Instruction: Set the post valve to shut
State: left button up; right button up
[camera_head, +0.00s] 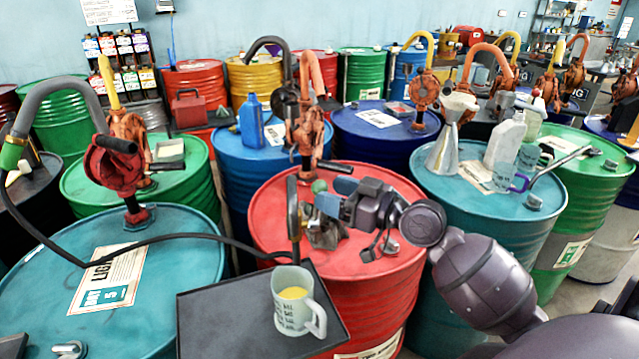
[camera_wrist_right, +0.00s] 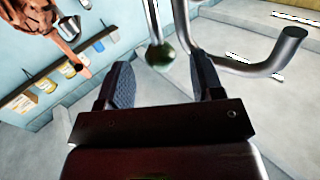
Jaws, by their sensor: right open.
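The post valve's lever ends in a green ball knob (camera_head: 319,187), above the red drum (camera_head: 345,258) in the head view. A dark spout pipe (camera_head: 293,208) rises beside it. The knob (camera_wrist_right: 160,55) also shows in the right wrist view, on a thin metal rod. My right gripper (camera_head: 327,200) is open beside the knob. In the right wrist view its two fingers (camera_wrist_right: 163,78) stand apart, with the knob just beyond and between the tips. No contact shows. The valve body is partly hidden by my gripper. My left gripper is not in view.
A measuring jug (camera_head: 287,318) with yellow liquid stands on a dark tray (camera_head: 225,320) below the spout. An orange pump (camera_head: 309,135) stands behind the knob. A curved metal pipe (camera_wrist_right: 265,65) lies close to the right finger. A black hose (camera_head: 150,241) crosses the left teal drum.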

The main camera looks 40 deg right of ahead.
jog(key=shift+p+x, duration=0.3)
jog(key=shift+x, duration=1.55)
grip_shut()
